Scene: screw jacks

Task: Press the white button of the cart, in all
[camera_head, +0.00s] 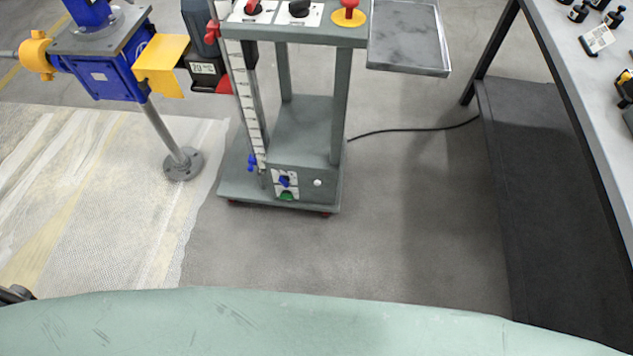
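The grey-green cart (335,113) stands upright on the floor in the upper middle of the head view. The white button (318,183) is a small round knob on the low front box of the cart, at the right of a blue knob (284,181) and a green part (286,196). Nothing covers or touches the button. A small dark piece (15,294) shows at the lower left edge; it may be part of my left gripper, but its fingers cannot be made out. My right gripper is not in view.
The cart top carries a red button (349,10) on yellow and a grey tray (409,40). A blue and yellow jack (105,67) stands at left on a post. A workbench (575,55) with a dark lower shelf is at right. The floor before the cart is clear.

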